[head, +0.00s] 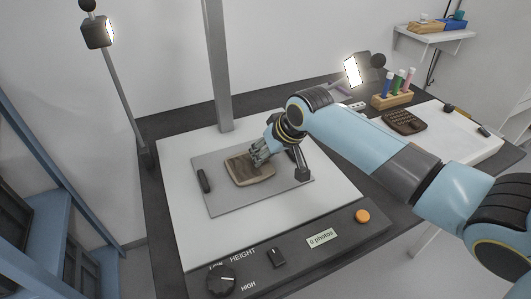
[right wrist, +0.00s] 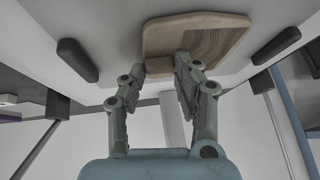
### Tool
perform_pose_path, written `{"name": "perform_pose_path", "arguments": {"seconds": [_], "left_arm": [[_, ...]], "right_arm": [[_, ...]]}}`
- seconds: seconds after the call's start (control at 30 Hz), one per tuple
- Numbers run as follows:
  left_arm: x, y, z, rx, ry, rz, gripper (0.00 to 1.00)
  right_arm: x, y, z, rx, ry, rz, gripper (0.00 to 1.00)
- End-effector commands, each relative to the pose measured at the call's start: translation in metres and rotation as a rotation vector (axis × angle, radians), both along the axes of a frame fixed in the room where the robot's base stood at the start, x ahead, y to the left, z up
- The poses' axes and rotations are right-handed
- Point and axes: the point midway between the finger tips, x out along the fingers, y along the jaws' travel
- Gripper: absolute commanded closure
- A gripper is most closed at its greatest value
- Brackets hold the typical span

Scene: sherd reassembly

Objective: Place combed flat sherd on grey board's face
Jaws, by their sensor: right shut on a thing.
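The combed flat sherd (head: 247,172) is a tan-brown slab with a darker combed patch. In the head view it is over the middle of the grey board (head: 229,202), lying flat or nearly so; I cannot tell if it touches the board. My right gripper (head: 259,155) is at its far right edge, shut on it. In the right wrist view the sherd (right wrist: 200,37) shows its combed lines, and the fingertips of my right gripper (right wrist: 172,64) are at its edge. My left gripper is not in view.
Dark bars (head: 204,181) flank the sherd on the board. A control panel with a knob (head: 221,281) and orange button (head: 362,216) is in front. A grey column (head: 218,70) stands behind. At right are a tube rack (head: 391,98) and a dark gridded tray (head: 404,122).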

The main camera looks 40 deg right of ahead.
Motion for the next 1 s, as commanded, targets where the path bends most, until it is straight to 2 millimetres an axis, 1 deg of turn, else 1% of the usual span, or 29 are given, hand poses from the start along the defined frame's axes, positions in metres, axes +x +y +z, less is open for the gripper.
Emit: {"name": "perform_pose_path", "arguments": {"seconds": [0.07,0.1,0.27,0.53,0.67,0.77,1.0], "left_arm": [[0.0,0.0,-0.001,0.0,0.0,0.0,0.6],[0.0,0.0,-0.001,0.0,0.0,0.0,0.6],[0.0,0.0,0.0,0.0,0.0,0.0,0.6],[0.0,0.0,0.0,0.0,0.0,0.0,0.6],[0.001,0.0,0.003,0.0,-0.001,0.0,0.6],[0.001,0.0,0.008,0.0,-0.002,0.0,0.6],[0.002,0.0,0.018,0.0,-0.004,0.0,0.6]], "right_arm": [[0.0,0.0,-0.002,0.0,0.0,0.0,1.0],[0.0,0.0,-0.003,0.0,0.001,0.0,0.67],[0.0,0.0,-0.002,0.0,0.001,0.0,0.46],[0.0,0.0,-0.001,0.0,0.0,0.0,0.45],[-0.006,-0.001,0.009,-0.001,0.001,0.0,0.45],[-0.015,-0.002,0.025,-0.002,0.0,0.001,0.45],[-0.044,-0.005,0.072,-0.003,-0.001,0.002,0.45]]}}
